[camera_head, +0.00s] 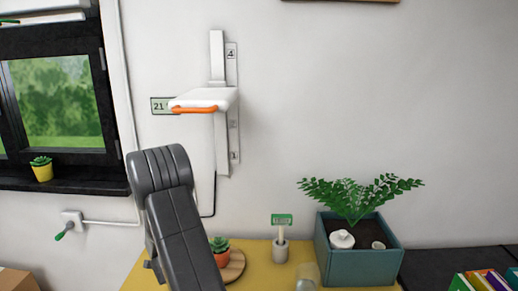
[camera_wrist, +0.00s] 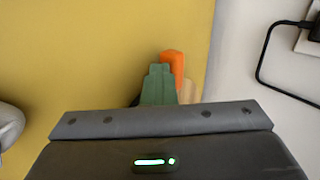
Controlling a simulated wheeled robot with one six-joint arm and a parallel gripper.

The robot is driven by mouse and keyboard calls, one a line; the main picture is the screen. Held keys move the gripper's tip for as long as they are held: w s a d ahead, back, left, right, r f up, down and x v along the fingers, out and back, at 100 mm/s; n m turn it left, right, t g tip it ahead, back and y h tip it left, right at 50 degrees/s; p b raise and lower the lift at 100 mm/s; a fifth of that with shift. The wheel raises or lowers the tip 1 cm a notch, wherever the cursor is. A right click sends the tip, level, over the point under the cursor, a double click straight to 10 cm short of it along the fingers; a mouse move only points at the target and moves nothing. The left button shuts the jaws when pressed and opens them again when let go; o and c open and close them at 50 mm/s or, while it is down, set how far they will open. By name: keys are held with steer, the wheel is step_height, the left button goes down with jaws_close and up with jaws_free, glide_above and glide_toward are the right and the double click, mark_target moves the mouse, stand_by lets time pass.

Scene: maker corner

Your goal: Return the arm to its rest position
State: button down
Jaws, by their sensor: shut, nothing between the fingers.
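My gripper (camera_wrist: 159,84) shows in the wrist view as a green stepped pair of fingers, pressed together in front of the dark grey wrist body. An orange piece (camera_wrist: 173,62) and a tan edge (camera_wrist: 188,91) show just behind the fingers, mostly hidden by them; I cannot tell whether they touch. In the head view my dark grey arm (camera_head: 178,218) rises from the bottom edge and bends at its top, in front of the wall. The gripper itself is not seen there.
The yellow tabletop (camera_head: 258,255) holds a succulent in an orange pot (camera_head: 219,258) on a round wooden board (camera_head: 236,267), a small pot with a green label (camera_head: 281,249), and a teal planter (camera_head: 359,263). A white wall shelf (camera_head: 204,98) with an orange edge stands above the arm.

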steer(key=shift+s+d+f+b, duration=0.15)
steer(key=shift+f+b, duration=0.05)
steer(key=shift+b, duration=0.35)
steer(key=shift+s+d+r+b, duration=0.1)
steer(key=shift+s+b, duration=0.65)
steer(key=shift+s+d+n+y+b, duration=0.25)
steer(key=shift+n+y+b, duration=0.2)
steer(key=shift+b, duration=0.35)
steer(key=shift+s+d+n+y+b, duration=0.2)
steer(key=shift+s+n+y+b, duration=0.2)
steer(key=shift+b, duration=0.5)
steer(key=s+d+n+g+y+b, duration=0.1)
steer(key=s+d+n+y+b, duration=0.1)
steer(key=b, duration=0.3)
steer(key=shift+s+n, duration=0.15)
steer(key=shift+n, duration=0.3)
steer(key=shift+s+d+n+g+y+b, duration=0.4)
steer(key=shift+s+d+n+y+b, duration=0.3)
steer(key=shift+n+b, duration=0.25)
steer(key=shift+r, duration=0.1)
